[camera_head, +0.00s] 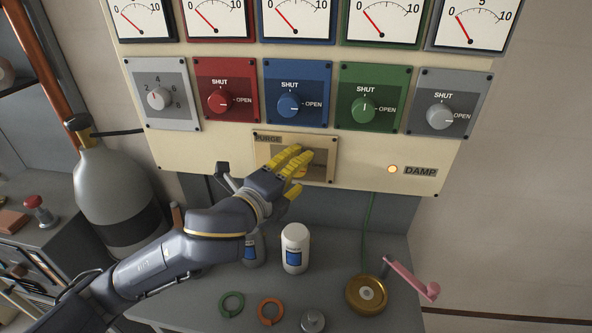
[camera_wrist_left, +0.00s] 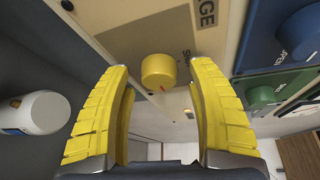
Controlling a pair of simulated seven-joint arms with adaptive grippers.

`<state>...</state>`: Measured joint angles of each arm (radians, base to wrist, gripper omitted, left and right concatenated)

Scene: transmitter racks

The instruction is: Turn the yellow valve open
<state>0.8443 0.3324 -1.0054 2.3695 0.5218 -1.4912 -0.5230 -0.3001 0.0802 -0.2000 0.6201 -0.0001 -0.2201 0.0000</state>
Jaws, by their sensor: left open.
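The yellow valve (camera_wrist_left: 158,71) is a round yellow knob with a small red mark, on the tan PURGE plate (camera_wrist_left: 210,45). In the head view the PURGE plate (camera_head: 328,150) sits low on the cream panel, and my left gripper covers the knob there. My left gripper (camera_head: 301,174) is at the front of this plate with its yellow fingers spread. In the left wrist view the open gripper (camera_wrist_left: 160,80) has one finger on each side of the knob, with visible gaps. I cannot tell whether the fingertips reach past the knob's face. My right gripper is not in view.
Above the plate are red (camera_head: 226,96), blue (camera_head: 290,97) and green (camera_head: 373,104) knob plates and several dials. A lit DAMP lamp (camera_head: 392,169) is at right. Below, a white bottle (camera_head: 294,250), rings and a brass wheel (camera_head: 367,294) stand on the grey bench.

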